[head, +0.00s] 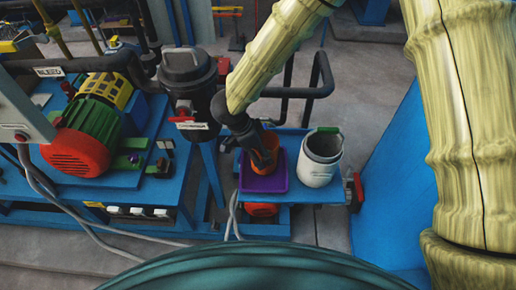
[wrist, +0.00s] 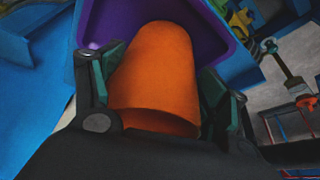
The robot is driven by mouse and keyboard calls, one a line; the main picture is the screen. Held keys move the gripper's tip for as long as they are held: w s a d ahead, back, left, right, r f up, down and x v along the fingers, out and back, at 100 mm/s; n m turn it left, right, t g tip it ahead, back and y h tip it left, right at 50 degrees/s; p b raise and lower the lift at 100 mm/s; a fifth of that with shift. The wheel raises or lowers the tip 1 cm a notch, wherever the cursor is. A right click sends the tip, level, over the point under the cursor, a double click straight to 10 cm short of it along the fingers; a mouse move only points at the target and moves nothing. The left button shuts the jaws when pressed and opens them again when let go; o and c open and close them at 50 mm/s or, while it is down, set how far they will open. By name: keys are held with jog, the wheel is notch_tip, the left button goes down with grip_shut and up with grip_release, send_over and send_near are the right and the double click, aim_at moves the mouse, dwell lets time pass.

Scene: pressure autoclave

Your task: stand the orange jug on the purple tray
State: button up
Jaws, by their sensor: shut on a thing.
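My gripper (wrist: 161,105) is shut on the orange jug (wrist: 155,70), with one finger on each side of it. In the head view the jug (head: 266,158) is partly hidden behind my gripper (head: 262,143) and appears roughly upright. The purple tray (head: 255,184) lies on a blue bench, and the jug is over it. In the wrist view the tray (wrist: 92,28) surrounds the far end of the jug. I cannot tell whether the jug's base touches the tray.
A white bucket (head: 320,158) stands on the blue bench (head: 292,190) just right of the tray. A dark filter housing (head: 190,85) with a red valve handle is to the left. A red-and-green motor (head: 90,140) is further left. Black pipes (head: 300,92) run behind.

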jog(key=shift+f, duration=0.1)
jog(key=o, duration=2)
jog(key=shift+c, duration=0.2)
jog(key=b+v, duration=0.2)
jog(key=v, duration=1)
